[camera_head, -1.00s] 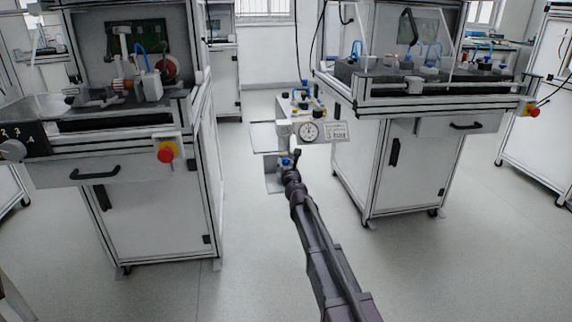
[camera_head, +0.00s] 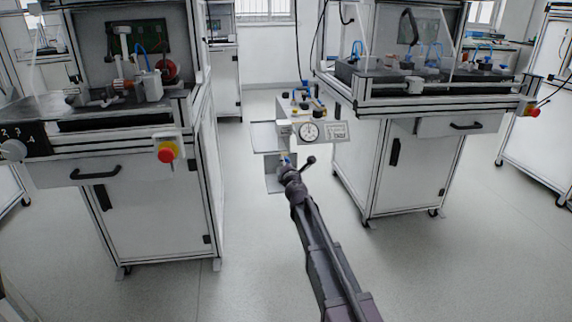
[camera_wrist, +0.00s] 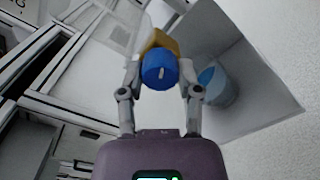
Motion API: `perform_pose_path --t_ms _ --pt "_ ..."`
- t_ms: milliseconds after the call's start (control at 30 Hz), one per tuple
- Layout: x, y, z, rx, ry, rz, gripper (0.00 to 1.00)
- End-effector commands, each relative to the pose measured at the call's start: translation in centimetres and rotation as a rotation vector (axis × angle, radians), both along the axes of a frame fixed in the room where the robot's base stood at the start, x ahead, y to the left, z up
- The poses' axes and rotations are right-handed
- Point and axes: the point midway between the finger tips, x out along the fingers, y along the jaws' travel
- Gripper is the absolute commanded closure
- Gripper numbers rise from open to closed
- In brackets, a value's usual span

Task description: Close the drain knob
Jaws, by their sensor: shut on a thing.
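The drain knob (camera_wrist: 160,72) is a round blue knob with a light mark on its face, in the middle of the wrist view. A yellow part shows behind it. My gripper (camera_wrist: 160,84) is shut on the knob, one finger on each side. In the head view, my gripper (camera_head: 286,163) is at the lower part of the gauge unit between the two workstations. There the knob is mostly hidden by the gripper and wrist.
A round pressure gauge (camera_head: 309,132) is on the unit above my gripper. A blue cup-like part (camera_wrist: 216,86) stands beside the knob. Workstations stand left (camera_head: 150,220) and right (camera_head: 425,170). The floor (camera_head: 260,250) between them is clear.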

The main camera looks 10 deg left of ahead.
Motion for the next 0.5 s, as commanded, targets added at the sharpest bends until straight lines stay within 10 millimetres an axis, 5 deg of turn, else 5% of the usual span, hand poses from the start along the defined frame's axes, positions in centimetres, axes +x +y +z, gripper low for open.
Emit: perform_pose_path --t_ms 367,400,500 --pt "0.29 0.09 0.04 0.005 0.001 0.0 1.0" --pt "0.29 0.09 0.04 0.005 0.001 0.0 0.46" --pt "0.24 0.07 0.03 0.005 0.001 0.0 0.21"
